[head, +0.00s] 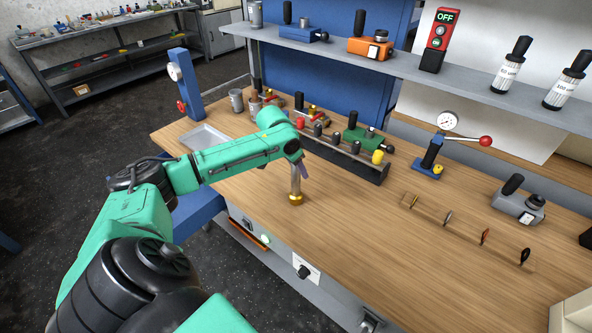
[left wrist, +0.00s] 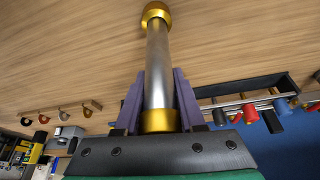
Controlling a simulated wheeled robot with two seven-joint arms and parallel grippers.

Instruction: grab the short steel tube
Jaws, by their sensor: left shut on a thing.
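The short steel tube (head: 295,183) is a grey cylinder with a brass-coloured collar at each end. It stands roughly upright over the front part of the wooden workbench (head: 350,235). I cannot tell whether its lower collar touches the bench top. My left gripper (head: 302,168) is above it, with purple fingers around its upper part. In the left wrist view the tube (left wrist: 158,70) lies between the two fingers of my left gripper (left wrist: 159,95), which is shut on it. One collar is close to the palm and the other points away. My right gripper is in neither view.
A dark rack (head: 345,160) with several coloured-end tools stands just behind the tube. A grey tray (head: 205,137) lies at the left, and a blue gauge press (head: 433,155) stands at the right. Several small hooks (head: 447,217) line the right side. The front middle is clear.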

